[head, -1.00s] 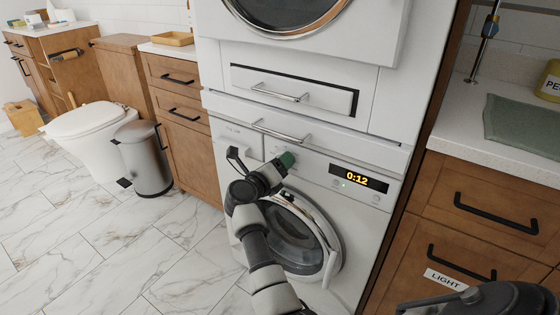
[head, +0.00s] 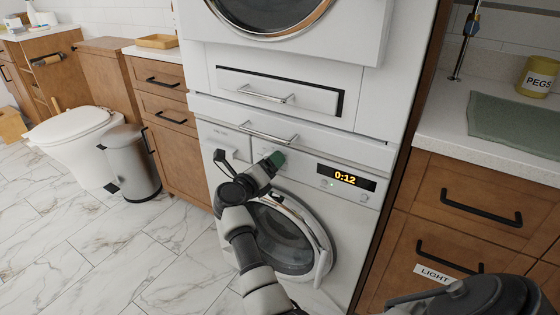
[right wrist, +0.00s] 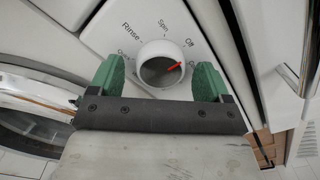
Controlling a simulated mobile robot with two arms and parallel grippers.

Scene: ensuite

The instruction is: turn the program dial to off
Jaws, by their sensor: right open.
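The program dial (right wrist: 158,68) is a round white knob with a grey face and a red pointer. In the right wrist view the pointer aims right and slightly up, just below the "Off" mark, towards a label partly hidden by a finger. "Spin" and "Rinse" are printed further left. My right gripper (right wrist: 158,80) is open, with one green finger on each side of the dial and gaps showing. In the head view my right gripper (head: 275,161) is at the control panel of the washing machine (head: 306,178) and hides the dial. My left gripper is not in view.
The washer's display (head: 346,178) reads 0:12. A drawer handle (head: 268,133) juts out just above the panel, and the round door (head: 290,235) is below. Wooden cabinets stand on both sides, with a bin (head: 132,165) and toilet further left. The marble floor at left is clear.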

